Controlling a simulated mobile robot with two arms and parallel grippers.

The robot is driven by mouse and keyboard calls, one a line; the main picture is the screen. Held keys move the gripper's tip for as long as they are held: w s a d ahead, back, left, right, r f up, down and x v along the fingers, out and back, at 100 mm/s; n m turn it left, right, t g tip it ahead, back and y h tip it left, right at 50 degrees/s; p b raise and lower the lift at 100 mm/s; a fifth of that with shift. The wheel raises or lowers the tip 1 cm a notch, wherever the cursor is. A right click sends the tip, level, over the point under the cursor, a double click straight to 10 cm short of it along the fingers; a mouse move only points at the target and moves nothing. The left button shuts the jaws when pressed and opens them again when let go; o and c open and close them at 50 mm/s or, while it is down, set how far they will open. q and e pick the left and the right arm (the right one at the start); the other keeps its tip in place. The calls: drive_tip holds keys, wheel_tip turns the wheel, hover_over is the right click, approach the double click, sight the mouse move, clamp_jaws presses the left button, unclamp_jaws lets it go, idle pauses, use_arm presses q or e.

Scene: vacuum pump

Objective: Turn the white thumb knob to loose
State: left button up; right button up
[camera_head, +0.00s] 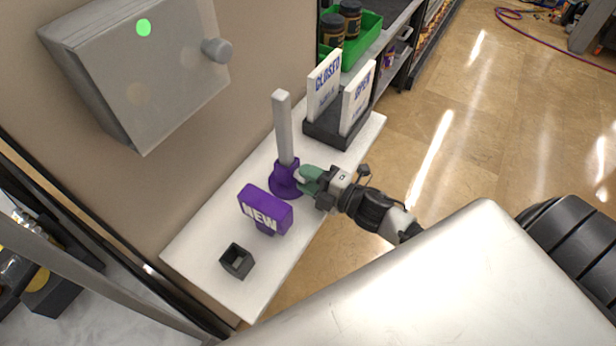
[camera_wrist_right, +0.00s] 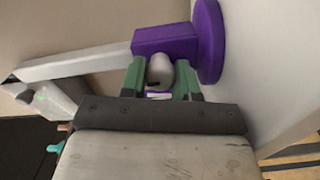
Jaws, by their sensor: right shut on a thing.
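A purple stand (camera_head: 285,182) with a square grey post (camera_head: 284,130) stands upright on the white shelf. The white thumb knob (camera_wrist_right: 160,68) sticks out of its purple collar, on the side facing my right gripper. My right gripper (camera_head: 310,179) reaches in from the right with green fingers. In the wrist view its fingers (camera_wrist_right: 161,80) are on either side of the knob, shut on it. In the head view the fingers mostly hide the knob. The knob's turn angle cannot be told. My left gripper is not in view.
The white shelf (camera_head: 205,262) also bears a purple NEW sign (camera_head: 265,210), a small black square holder (camera_head: 237,261) and a black rack (camera_head: 330,131) with CLOSED and OPEN cards. A grey box (camera_head: 140,70) with a green light is on the wall above.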

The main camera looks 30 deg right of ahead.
drive_tip(key=o, duration=0.9)
drive_tip(key=shift+b+v, duration=1.45)
drive_tip(key=shift+v, duration=4)
